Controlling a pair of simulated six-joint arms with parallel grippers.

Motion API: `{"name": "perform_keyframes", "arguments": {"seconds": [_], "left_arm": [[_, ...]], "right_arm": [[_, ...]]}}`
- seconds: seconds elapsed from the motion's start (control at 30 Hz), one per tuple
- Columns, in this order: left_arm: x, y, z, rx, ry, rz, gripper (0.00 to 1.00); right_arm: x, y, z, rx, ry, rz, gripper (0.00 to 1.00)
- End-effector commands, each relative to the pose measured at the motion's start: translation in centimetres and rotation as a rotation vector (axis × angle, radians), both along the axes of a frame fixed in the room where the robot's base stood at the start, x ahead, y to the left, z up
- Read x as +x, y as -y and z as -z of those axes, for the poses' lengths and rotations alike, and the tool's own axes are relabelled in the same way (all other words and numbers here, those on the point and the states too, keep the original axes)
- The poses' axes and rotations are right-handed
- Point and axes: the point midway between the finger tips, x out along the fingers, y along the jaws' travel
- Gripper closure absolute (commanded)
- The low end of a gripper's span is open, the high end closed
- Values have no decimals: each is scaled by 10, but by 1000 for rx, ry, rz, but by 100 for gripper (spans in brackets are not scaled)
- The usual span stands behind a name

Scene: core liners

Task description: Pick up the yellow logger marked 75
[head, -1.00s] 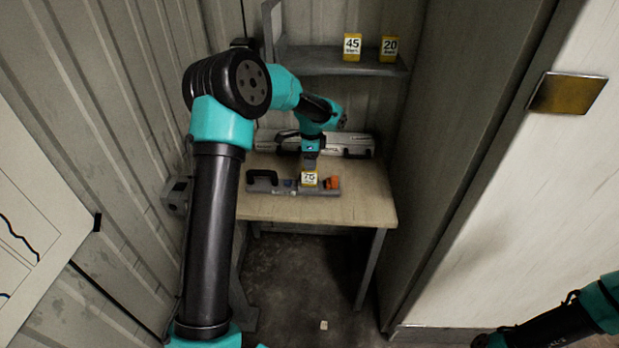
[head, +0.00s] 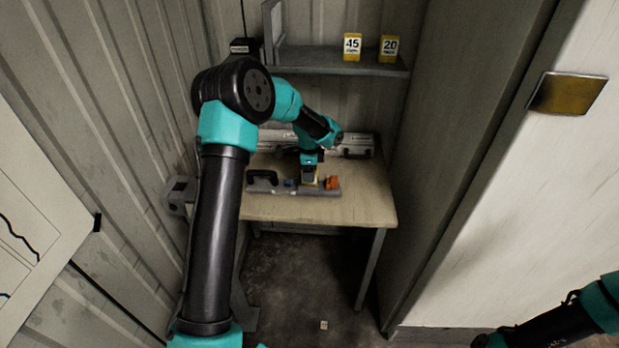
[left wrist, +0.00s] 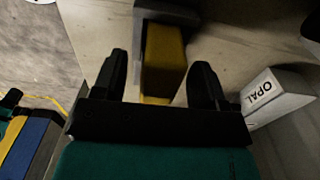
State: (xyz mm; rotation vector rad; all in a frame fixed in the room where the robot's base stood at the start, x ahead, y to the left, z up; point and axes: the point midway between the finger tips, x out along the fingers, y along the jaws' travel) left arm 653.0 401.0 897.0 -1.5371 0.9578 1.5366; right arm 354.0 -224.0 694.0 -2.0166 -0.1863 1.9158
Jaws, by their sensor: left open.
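The yellow logger (head: 308,183) stands in a grey holder (head: 262,188) on the small wooden table in the head view. My gripper hides most of it, and the 75 label cannot be read now. In the left wrist view the yellow logger (left wrist: 162,62) shows between my two dark fingertips, with a gap on each side. My left gripper (head: 309,172) is open, pointing down around the logger's top. It also shows in the left wrist view (left wrist: 160,80). My right arm enters at the lower right of the head view, its gripper out of frame.
Two more yellow loggers, marked 45 (head: 352,46) and 20 (head: 389,48), stand on the grey shelf (head: 335,66) above. An orange piece (head: 332,183) sits right of the logger. A white block marked OPAL (left wrist: 272,97) is right of my fingers. The table's right side is clear.

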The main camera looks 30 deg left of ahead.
Motion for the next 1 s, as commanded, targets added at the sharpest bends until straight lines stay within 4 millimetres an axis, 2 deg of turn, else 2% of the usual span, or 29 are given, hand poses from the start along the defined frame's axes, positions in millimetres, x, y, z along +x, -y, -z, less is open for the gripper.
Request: {"name": "perform_keyframes", "arguments": {"seconds": [0.07,0.67,1.0], "left_arm": [[0,0,0,0,0,0,37],[0,0,0,0,0,0,94],[0,0,-5,0,2,0,95]], "right_arm": [[0,0,0,0,0,0,45],[0,0,0,0,0,0,45],[0,0,0,0,0,0,45]]}}
